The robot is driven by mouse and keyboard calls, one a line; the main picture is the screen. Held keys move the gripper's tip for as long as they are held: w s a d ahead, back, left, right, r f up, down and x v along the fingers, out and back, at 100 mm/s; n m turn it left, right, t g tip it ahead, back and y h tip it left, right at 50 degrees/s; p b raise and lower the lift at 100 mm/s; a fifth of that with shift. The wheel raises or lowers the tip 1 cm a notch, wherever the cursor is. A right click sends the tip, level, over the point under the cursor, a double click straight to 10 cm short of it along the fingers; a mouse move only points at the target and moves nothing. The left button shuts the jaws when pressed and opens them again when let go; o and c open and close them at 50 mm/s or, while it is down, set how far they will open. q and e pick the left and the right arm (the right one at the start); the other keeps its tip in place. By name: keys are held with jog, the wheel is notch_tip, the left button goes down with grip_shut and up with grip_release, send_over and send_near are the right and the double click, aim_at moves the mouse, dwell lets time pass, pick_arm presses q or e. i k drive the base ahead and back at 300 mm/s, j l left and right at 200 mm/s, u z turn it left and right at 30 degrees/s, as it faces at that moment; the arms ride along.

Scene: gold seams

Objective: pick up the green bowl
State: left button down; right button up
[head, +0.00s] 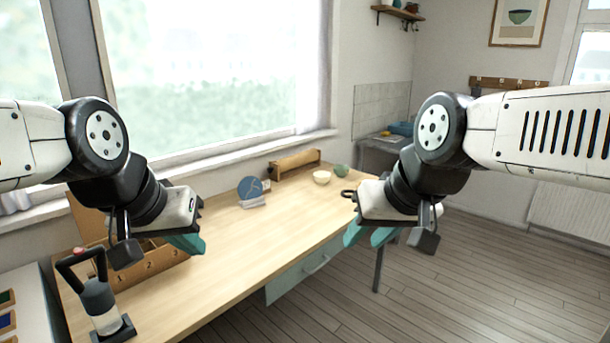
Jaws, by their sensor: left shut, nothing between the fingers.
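The green bowl (341,170) is small in the head view and stands at the far end of the wooden table, just right of a cream bowl (321,177). My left gripper (188,242) is above the table's near left part, far from the green bowl, shut and empty. My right gripper (371,238) hangs near the table's right edge, closer to the camera than the green bowl and apart from it. Its teal fingers look spread, with nothing seen between them.
A blue disc on a stand (251,190) and a long wooden box (295,163) stand toward the back of the table (235,262). A numbered wooden box (160,263) and a black-handled device (100,300) are at the near left. The table's middle is clear.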

aim_at(341, 172)
jog(key=i+l+u, duration=0.1)
jog(key=u, duration=0.3)
jog(key=l+u, duration=0.1)
jog(key=u, duration=0.25)
jog(key=i+l+u, duration=0.1)
jog(key=u, duration=0.3)
jog(key=l+u, duration=0.15)
jog(key=u, duration=0.2)
jog(key=i+l, duration=0.1)
jog(key=l, duration=0.55)
jog(key=i+l, duration=0.1)
jog(key=l, duration=1.2)
jog(key=i+l, duration=0.15)
jog(key=l, duration=0.45)
jog(key=i+l, duration=0.1)
jog(key=l, duration=0.55)
jog(key=i+l, duration=0.1)
jog(key=l, duration=1.2)
jog(key=i, duration=0.1)
